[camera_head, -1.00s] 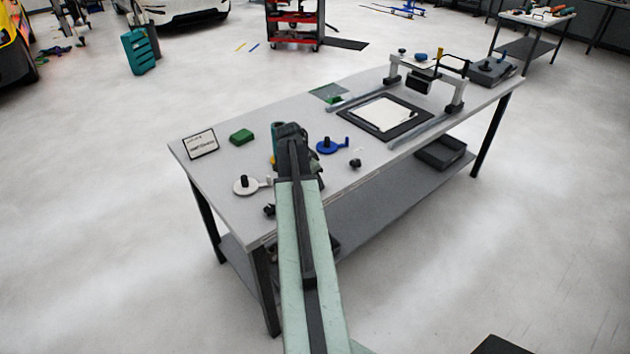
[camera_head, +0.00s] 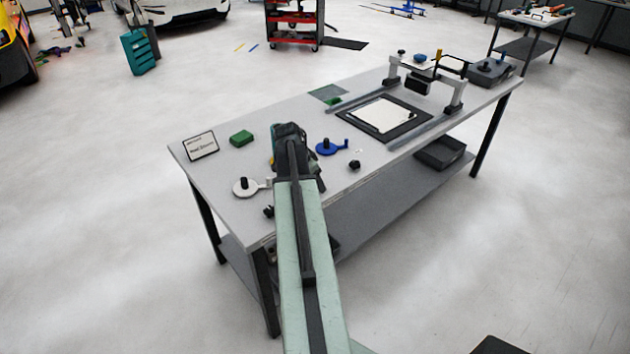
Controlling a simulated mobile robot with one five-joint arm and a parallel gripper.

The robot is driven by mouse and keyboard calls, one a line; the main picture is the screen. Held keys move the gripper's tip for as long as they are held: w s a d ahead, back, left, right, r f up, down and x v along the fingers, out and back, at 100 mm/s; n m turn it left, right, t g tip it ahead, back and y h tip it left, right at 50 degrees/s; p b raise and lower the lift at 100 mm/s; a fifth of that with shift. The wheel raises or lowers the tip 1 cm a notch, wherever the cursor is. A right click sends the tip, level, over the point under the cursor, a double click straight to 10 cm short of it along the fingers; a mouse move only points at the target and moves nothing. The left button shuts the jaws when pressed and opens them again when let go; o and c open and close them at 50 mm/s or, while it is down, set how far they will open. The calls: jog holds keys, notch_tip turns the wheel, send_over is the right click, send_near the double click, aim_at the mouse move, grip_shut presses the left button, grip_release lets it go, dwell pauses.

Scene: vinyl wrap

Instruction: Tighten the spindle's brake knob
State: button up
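A small black knob (camera_head: 355,165) is right of my gripper, near the bench's front edge. Another black knob (camera_head: 268,211) shows at the front edge, left of my arm. I cannot tell which part is the spindle's brake knob; it may be hidden behind my arm.
Open floor surrounds the bench.

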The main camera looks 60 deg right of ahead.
jog(key=p+v, duration=0.5)
jog(key=v, duration=0.1)
jog(key=shift+r, duration=0.4)
jog(key=shift+a, duration=0.1)
